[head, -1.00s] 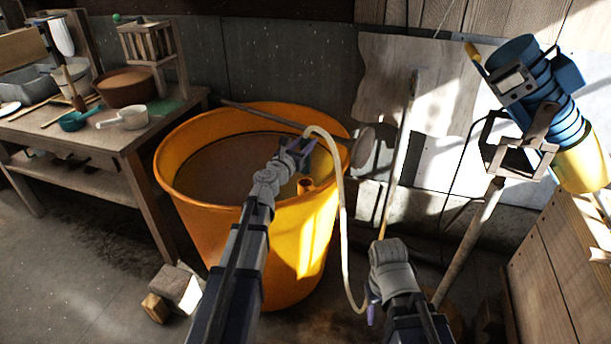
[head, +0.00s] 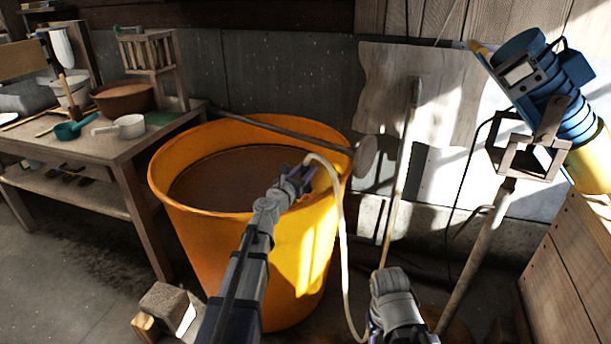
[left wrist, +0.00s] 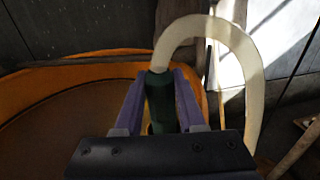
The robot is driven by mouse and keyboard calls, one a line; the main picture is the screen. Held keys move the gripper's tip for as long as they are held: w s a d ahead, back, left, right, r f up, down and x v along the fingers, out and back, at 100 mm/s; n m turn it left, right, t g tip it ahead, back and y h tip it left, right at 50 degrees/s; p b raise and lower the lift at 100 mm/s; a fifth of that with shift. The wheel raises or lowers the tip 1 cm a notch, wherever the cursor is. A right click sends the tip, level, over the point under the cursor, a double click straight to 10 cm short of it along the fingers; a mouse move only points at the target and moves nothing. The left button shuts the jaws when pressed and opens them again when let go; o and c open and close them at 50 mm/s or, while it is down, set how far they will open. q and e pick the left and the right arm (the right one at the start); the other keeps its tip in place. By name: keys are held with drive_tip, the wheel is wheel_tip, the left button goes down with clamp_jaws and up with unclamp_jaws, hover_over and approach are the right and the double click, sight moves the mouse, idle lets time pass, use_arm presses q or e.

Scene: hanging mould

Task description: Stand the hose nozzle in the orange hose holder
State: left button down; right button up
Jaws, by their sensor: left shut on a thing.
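My left gripper (head: 306,176) is shut on the dark green hose nozzle (left wrist: 161,100), which stands roughly upright between the purple fingers in the left wrist view. A cream hose (left wrist: 250,65) arches from the nozzle's top and hangs down outside the tub in the head view (head: 344,240). The gripper is at the right inner side of the big orange tub (head: 190,230). The orange hose holder is hidden behind the gripper, so I cannot tell whether the nozzle is in it. My right gripper (head: 372,333) is low at the bottom edge, its fingers mostly hidden.
A long-handled tool (head: 285,130) lies across the tub's back rim. A wooden bench (head: 75,185) with bowls and ladles stands left. A blue and yellow device (head: 555,100) and a wooden crate (head: 570,260) are at right. Blocks (head: 165,308) lie on the floor.

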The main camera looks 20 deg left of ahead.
use_arm(q)
drive_tip(key=shift+f+b, duration=0.3)
drive_tip(key=c, duration=0.5)
unclamp_jaws()
drive_tip(key=shift+r, duration=0.3)
drive_tip(key=shift+s+r+p, duration=0.2)
drive_tip(key=shift+s+p, duration=0.05)
drive_tip(key=shift+p, duration=0.2)
drive_tip(key=s+a, duration=0.2)
drive_tip(key=s, duration=0.9)
drive_tip(key=shift+s+a+f, duration=0.15)
drive_tip(key=shift+s, duration=0.05)
